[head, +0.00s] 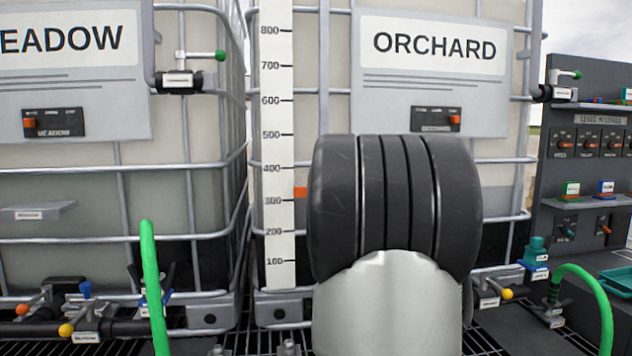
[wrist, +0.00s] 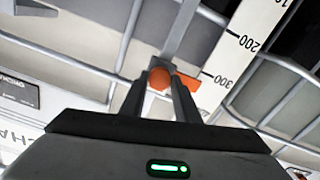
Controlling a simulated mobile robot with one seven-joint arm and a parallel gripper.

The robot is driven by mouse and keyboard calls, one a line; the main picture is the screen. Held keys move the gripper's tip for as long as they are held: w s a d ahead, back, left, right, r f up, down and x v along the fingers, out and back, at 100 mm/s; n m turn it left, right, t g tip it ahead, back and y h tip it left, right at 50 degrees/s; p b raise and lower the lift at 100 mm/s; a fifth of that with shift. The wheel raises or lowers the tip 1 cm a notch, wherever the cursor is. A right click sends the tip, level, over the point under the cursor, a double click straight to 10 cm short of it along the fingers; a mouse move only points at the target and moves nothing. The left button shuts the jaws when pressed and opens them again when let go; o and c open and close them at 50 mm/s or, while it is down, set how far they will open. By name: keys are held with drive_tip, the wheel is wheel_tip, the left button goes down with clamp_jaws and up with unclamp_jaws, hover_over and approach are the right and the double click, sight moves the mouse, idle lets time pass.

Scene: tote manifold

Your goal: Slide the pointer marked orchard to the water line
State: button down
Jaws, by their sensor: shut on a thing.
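The orange pointer (head: 300,192) shows in the head view at the right edge of the scale strip (head: 275,90), between 300 and 400. It also shows in the wrist view (wrist: 161,80), with its tip beside the scale a little past 300. My gripper (wrist: 170,88) is shut on the pointer's knob in the wrist view. In the head view my own wrist hides the fingers and most of the pointer's slide. The ORCHARD tote (head: 500,160) stands behind; a greyer lower zone shows at its right, starting around the pointer's height. No marking is readable on the pointer.
The MEADOW tote (head: 60,165) stands at left, with a small grey shelf (head: 38,211) on its front. Metal cage bars (head: 500,160) cross near my gripper. Green hoses (head: 152,280) and valves are below. A dark control panel (head: 590,150) stands at right.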

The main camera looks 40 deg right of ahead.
drive_tip(key=shift+f+b, duration=0.3)
drive_tip(key=shift+f, duration=0.9)
drive_tip(key=c, duration=1.3)
unclamp_jaws()
drive_tip(key=shift+c, duration=0.2)
